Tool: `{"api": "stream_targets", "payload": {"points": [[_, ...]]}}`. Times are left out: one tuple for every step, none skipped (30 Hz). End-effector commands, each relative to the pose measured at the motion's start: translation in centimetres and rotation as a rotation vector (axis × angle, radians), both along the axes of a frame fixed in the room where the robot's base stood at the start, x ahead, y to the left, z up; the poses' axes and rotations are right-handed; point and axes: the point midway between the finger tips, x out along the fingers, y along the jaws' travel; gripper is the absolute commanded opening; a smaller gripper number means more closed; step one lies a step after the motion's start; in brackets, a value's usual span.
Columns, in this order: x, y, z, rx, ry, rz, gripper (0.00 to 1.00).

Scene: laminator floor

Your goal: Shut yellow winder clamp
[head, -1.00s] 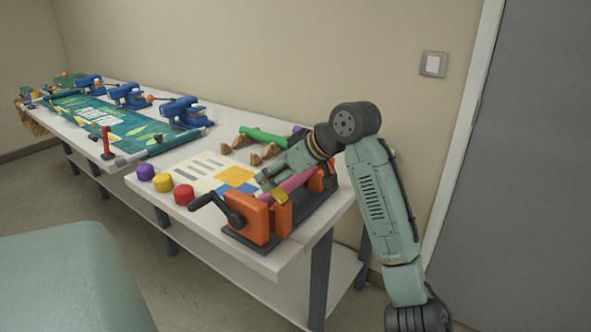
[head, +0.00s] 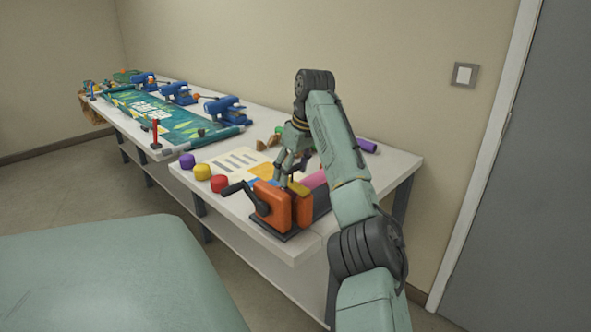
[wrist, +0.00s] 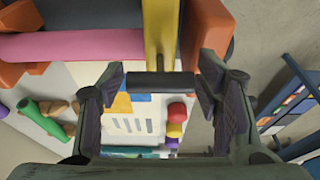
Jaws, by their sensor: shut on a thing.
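The winder has two orange end blocks (head: 270,205) and a black crank (head: 238,188), and carries a pink roll (head: 316,180). Its yellow clamp (head: 299,188) shows beside the near orange block. In the wrist view the yellow clamp arm (wrist: 159,30) runs down from the top and ends in a dark crossbar (wrist: 160,82). My gripper (wrist: 160,80) has one finger at each end of this crossbar and is shut on it. In the head view my gripper (head: 283,180) is beside the near block, and my arm hides part of the winder.
Purple, yellow and red knobs (head: 220,184) stand left of the winder on the white table (head: 290,247). A printed sheet (head: 235,160) lies behind it. A green rod (wrist: 42,120) and a purple roll (head: 367,145) lie farther back.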

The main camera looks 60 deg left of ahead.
Motion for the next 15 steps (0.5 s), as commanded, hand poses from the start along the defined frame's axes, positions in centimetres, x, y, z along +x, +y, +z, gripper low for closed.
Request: {"api": "stream_targets", "payload": {"points": [[-0.34,0.09,-0.2,-0.021,0.002,0.004,0.08],[-0.3,0.08,-0.26,-0.03,-0.001,0.003,0.08],[-0.31,0.1,-0.27,-0.04,-0.004,0.005,0.08],[-0.34,0.12,-0.33,-0.048,-0.005,0.005,0.08],[-0.34,0.12,-0.39,-0.055,-0.006,0.004,0.08],[-0.3,0.12,-0.45,-0.065,-0.008,0.004,0.08],[-0.29,0.12,-0.48,-0.071,-0.011,0.004,0.08],[-0.32,0.14,-0.48,-0.077,-0.012,0.005,0.08],[-0.33,0.13,-0.56,-0.084,-0.013,0.004,0.08],[-0.31,0.14,-0.61,-0.09,-0.014,0.004,0.08],[-0.28,0.13,-0.64,-0.095,-0.015,0.003,0.08],[-0.29,0.15,-0.65,-0.101,-0.018,0.004,0.08],[-0.3,0.16,-0.66,-0.104,-0.019,0.004,0.08],[-0.31,0.17,-0.69,-0.107,-0.019,0.004,0.08],[-0.28,0.15,-0.76,-0.112,-0.019,0.004,0.08]]}}
